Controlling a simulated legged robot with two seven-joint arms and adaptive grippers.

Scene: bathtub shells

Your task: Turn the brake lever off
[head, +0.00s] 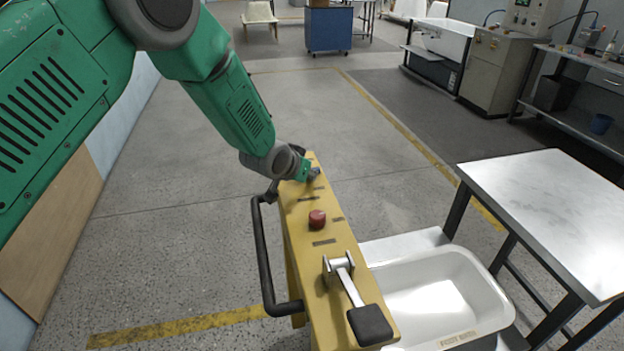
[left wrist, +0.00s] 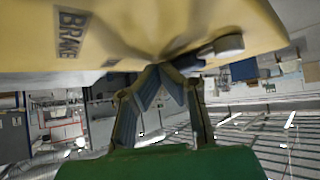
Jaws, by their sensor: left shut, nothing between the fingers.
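The yellow cart console (head: 318,262) stands in the middle of the head view. My left gripper (head: 308,175) is at its far end, by a small dark part that my wrist mostly hides. In the left wrist view my gripper (left wrist: 160,72) has its fingertips together against or very close to the yellow surface (left wrist: 150,25), with nothing between them. A "BRAKE" label (left wrist: 72,33) is left of the fingertips. A short dark lever part with a silver round end (left wrist: 228,45) is just right of them; I cannot tell if they touch. My right gripper is out of view.
The console also carries a red button (head: 317,219) and a silver lever with a black pad (head: 370,324) nearer me. A black handle bar (head: 263,255) runs along its left side. A white tub (head: 440,300) and a metal table (head: 550,205) stand right.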

